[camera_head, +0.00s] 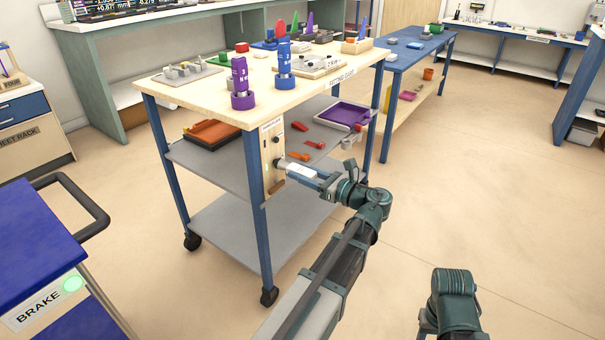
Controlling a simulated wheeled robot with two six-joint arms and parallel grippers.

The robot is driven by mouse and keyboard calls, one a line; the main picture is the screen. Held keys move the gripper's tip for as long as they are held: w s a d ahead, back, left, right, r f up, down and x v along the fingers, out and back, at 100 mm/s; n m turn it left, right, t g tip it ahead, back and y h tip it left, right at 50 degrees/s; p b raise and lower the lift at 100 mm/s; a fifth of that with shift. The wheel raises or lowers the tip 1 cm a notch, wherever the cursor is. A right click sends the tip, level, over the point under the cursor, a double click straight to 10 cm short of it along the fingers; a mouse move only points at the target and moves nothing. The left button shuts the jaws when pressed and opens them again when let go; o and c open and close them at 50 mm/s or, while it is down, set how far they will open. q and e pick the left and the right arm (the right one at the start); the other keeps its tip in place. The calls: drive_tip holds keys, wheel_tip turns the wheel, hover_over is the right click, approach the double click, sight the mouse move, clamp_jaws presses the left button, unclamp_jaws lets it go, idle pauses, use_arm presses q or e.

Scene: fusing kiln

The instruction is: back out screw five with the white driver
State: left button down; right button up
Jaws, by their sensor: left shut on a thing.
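An upright wooden panel (267,160) with a small label at its top stands at the near corner of the cart. Dark round spots, perhaps screw heads, show on its face; I cannot read which is screw five. My left gripper (304,172) points left at the panel and is shut on the white driver (296,169). The driver lies roughly level, its grey front end at the panel's face. I cannot tell whether its tip sits in a screw. My right arm shows at the lower right; its gripper is out of view.
The cart (205,90) carries purple and blue cylinders and other parts on top. Its middle shelf holds a purple tray (345,115), an orange tray (212,132) and red pieces. A blue brake cabinet (35,240) stands at the left. The floor right of the cart is clear.

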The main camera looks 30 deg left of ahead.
sight(314, 178)
use_arm(q)
drive_tip(key=shift+a, duration=0.65)
idle(0.8)
drive_tip(key=shift+d, duration=0.15)
idle(2.1)
drive_tip(key=shift+d, duration=0.35)
drive_tip(key=shift+s+d, duration=0.15)
drive_tip(key=shift+d, duration=2.05)
